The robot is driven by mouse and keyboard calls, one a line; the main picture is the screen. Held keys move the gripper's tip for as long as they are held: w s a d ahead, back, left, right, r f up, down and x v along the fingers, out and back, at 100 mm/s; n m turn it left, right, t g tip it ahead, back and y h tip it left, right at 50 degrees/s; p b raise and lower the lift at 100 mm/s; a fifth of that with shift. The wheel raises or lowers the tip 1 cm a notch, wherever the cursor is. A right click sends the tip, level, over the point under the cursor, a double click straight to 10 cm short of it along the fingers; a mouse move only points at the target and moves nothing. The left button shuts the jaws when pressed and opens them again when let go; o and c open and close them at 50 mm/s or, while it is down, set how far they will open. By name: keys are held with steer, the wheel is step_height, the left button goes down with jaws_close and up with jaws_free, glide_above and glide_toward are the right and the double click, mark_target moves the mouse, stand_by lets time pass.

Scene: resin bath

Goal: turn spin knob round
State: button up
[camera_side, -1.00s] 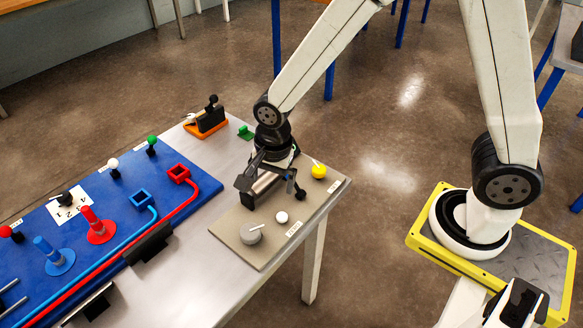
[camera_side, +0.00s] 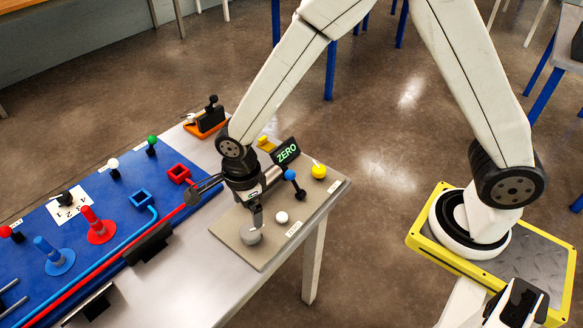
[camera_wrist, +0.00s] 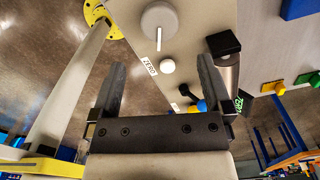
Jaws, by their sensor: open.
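A round grey knob (camera_side: 250,236) with a white pointer stands near the front left corner of the beige panel (camera_side: 264,250). It also shows at the top of the wrist view (camera_wrist: 159,18), with the pointer toward my gripper. My gripper (camera_side: 256,217) points down just above the knob in the side view and partly covers it. In the wrist view my gripper (camera_wrist: 161,63) is open, with nothing between its fingers. The knob lies beyond the fingertips there, and I see no contact.
A display (camera_side: 286,153) reads ZERO. A blue board (camera_side: 105,200) with posts and sockets lies left. Bare tabletop (camera_side: 195,258) lies between.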

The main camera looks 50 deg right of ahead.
mark_target(251, 230)
steer(key=shift+f, duration=3.8)
steer(key=c, duration=1.2)
steer(key=shift+c, duration=0.2)
